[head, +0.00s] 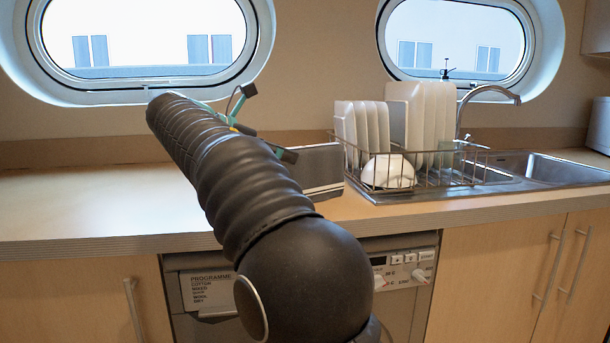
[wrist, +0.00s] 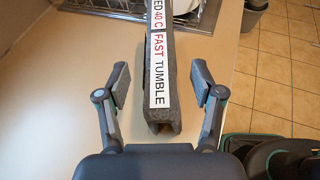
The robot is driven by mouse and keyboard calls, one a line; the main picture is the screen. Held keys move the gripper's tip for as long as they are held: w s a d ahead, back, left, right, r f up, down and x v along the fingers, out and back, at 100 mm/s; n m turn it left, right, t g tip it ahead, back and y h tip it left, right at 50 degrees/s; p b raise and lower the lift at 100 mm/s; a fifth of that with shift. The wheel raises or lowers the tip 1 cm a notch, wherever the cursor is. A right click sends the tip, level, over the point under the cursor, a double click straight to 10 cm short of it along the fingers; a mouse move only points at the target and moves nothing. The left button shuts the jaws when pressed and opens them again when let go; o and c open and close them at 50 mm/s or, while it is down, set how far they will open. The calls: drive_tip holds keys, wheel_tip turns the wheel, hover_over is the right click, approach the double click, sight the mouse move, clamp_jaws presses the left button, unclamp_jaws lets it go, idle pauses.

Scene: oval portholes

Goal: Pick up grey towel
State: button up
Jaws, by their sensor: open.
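The grey towel (head: 320,166) is a folded grey block on the counter, left of the dish rack. My arm hides its left part in the head view. In the wrist view the grey towel (wrist: 174,112) runs lengthwise between the fingers, with a white strip of printed words along it. My gripper (wrist: 160,83) is open, one finger on each side of the towel, with a gap visible on both sides. In the head view my gripper (head: 262,122) is mostly hidden behind my arm, above the counter.
A wire dish rack (head: 430,172) with plates (head: 424,112) and a white bowl (head: 388,171) stands right of the towel. The sink (head: 545,167) and tap (head: 490,92) lie further right. The counter (head: 90,205) is clear on the left. Tiled floor (wrist: 285,75) shows past the counter edge.

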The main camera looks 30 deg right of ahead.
drive_tip(key=shift+x, duration=1.4)
drive_tip(key=shift+c, duration=0.3)
clamp_jaws()
drive_tip(key=shift+r, duration=0.1)
drive_tip(key=shift+r, duration=4.95)
